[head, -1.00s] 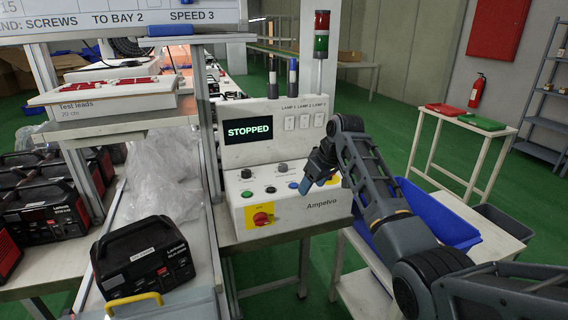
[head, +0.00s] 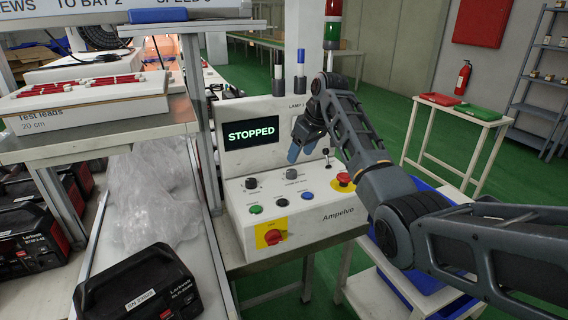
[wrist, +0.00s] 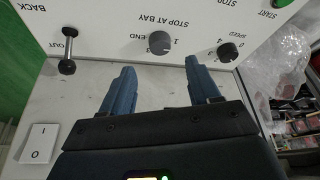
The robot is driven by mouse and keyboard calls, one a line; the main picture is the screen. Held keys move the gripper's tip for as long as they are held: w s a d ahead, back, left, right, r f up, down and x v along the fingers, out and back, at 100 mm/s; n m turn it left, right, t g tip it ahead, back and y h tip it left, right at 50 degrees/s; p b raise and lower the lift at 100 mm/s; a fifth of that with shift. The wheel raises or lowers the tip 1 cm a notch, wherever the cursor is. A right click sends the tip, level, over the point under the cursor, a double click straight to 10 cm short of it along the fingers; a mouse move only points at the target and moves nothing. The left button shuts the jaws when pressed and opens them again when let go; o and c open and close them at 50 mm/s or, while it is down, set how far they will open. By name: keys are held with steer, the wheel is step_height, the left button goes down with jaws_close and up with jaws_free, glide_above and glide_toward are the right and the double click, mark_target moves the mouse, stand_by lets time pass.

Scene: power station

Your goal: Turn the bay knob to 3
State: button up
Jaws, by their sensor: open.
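The bay knob is a small dark grey knob (head: 291,174) on the sloping panel of the white console (head: 335,216). In the wrist view the bay knob (wrist: 160,43) shows beside the label STOP AT BAY, with END and number marks around it. I cannot surely read which mark its pointer is on. My gripper (head: 302,152) is above the panel, behind and slightly right of the knob in the head view. In the wrist view its two blue fingers (wrist: 160,66) are open and empty, with the knob beyond the gap between their tips, apart from them.
The speed knob (head: 251,183) is left of the bay knob; a small lever (head: 327,156) and a red mushroom button (head: 343,180) are right of it. The screen (head: 251,132) reads STOPPED.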

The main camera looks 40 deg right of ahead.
mark_target(292, 171)
steer(key=shift+x, duration=3.9)
steer(key=shift+w, duration=0.1)
steer(key=shift+c, duration=0.2)
steer(key=c, duration=1)
steer(key=shift+o, duration=0.2)
